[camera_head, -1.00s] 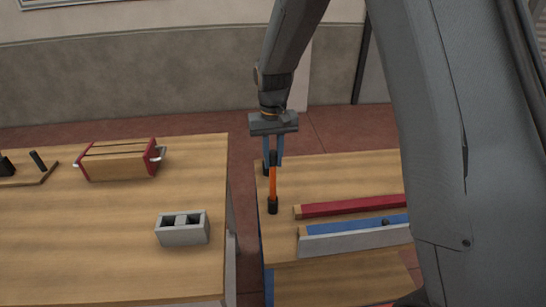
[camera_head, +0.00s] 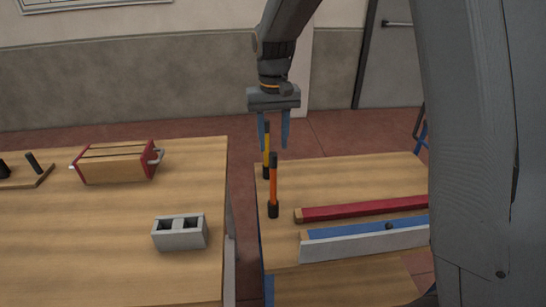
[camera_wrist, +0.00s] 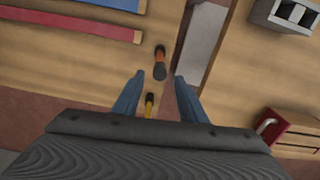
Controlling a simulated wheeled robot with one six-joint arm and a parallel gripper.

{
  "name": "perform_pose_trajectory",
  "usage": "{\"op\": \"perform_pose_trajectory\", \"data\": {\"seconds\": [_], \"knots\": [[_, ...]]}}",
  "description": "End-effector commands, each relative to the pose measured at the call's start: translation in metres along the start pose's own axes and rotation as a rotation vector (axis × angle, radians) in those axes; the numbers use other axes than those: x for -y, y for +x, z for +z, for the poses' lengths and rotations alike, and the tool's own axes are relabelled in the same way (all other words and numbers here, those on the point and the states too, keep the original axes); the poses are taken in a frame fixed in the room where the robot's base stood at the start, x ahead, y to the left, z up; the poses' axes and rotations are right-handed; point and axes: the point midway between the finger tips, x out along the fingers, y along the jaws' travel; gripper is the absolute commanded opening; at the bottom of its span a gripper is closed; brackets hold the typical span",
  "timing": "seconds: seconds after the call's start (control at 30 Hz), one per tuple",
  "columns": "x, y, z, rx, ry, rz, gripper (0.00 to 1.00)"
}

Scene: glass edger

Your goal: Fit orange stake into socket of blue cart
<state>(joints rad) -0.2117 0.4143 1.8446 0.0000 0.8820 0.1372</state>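The orange stake (camera_head: 273,186) stands upright in a black socket (camera_head: 273,210) at the left edge of the blue cart's wooden top (camera_head: 335,181). It has a black tip. A yellow stake (camera_head: 266,158) stands upright just behind it, also with black ends. My gripper (camera_head: 275,147) is open and empty above the stakes, its blue fingers pointing down. In the wrist view the orange stake (camera_wrist: 160,54) shows beyond the gap between the fingertips (camera_wrist: 159,75), and the yellow stake (camera_wrist: 149,103) shows between the fingers. Nothing is held.
A red bar (camera_head: 360,208) and a grey-and-blue bar (camera_head: 365,242) lie on the cart to the right. A gap separates the cart from the left table (camera_head: 110,240), which bears a grey block (camera_head: 180,238) and a red-ended wooden box (camera_head: 117,163).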

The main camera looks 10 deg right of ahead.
Motion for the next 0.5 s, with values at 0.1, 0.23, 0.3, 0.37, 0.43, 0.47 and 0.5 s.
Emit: {"op": "perform_pose_trajectory", "data": {"seconds": [0.1,0.23,0.3,0.37,0.43,0.47,0.5], "knots": [[0.000,-0.021,-0.002,-0.004,0.000,-0.001,0.38],[0.000,-0.038,-0.001,-0.002,0.000,0.000,0.38],[0.000,-0.043,-0.001,0.000,0.000,0.000,0.38],[-0.001,-0.045,0.001,-0.001,0.001,0.000,0.38],[-0.006,-0.043,0.007,-0.002,0.004,0.000,0.38],[-0.010,-0.040,0.012,-0.003,0.007,0.000,0.38],[-0.016,-0.035,0.021,-0.006,0.010,-0.001,0.38]]}}
